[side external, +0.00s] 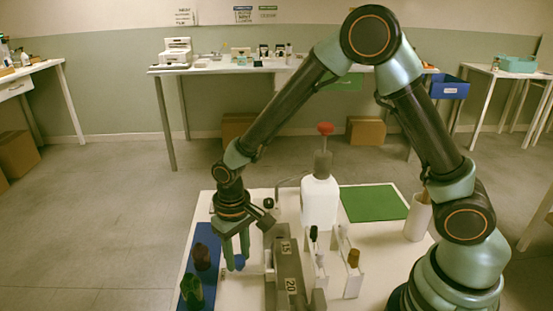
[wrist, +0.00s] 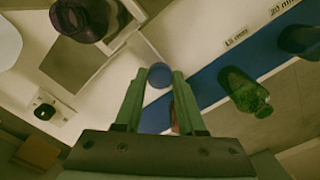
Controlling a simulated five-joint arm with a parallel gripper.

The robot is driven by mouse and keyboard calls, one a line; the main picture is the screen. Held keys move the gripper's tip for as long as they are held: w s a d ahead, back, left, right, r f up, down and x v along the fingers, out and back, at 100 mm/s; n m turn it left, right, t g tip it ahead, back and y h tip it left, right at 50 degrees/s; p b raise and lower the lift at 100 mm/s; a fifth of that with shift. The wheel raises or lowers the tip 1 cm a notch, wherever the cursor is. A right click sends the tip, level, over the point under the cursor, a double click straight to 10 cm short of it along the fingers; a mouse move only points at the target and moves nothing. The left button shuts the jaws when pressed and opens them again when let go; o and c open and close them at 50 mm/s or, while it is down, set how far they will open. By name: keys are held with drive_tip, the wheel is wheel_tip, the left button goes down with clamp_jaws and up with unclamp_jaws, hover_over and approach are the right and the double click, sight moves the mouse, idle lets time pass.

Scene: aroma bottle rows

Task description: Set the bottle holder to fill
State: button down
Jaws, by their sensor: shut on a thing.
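My gripper (side external: 236,264) points down at the left part of the white table, with its green fingers closed around a small blue round piece (side external: 240,261). In the wrist view, the fingertips (wrist: 159,75) sit either side of this blue piece (wrist: 160,74). Its lower part is hidden, so I cannot tell whether it is a knob or a cap. Just right of the gripper stands a grey block (side external: 288,260) marked 15 and 20. I cannot clearly pick out the bottle holder. A large white bottle (side external: 319,203) with a red top stands behind the block.
A blue strip (side external: 206,236) at the left carries a dark brown bottle (side external: 202,257) and a green bottle (side external: 191,291), close to my gripper. Small bottles stand in a white rack (side external: 354,283) right of the block. A green mat (side external: 373,203) lies clear at the back right.

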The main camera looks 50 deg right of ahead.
idle(0.3)
drive_tip(key=w+d, duration=0.8)
drive_tip(key=shift+w+d, duration=0.1)
drive_tip(key=shift+w, duration=0.05)
drive_tip(key=c, duration=0.6)
unclamp_jaws()
drive_tip(key=shift+o, duration=0.5)
wheel_tip(320, 180, up, 12)
drive_tip(key=shift+r, duration=0.15)
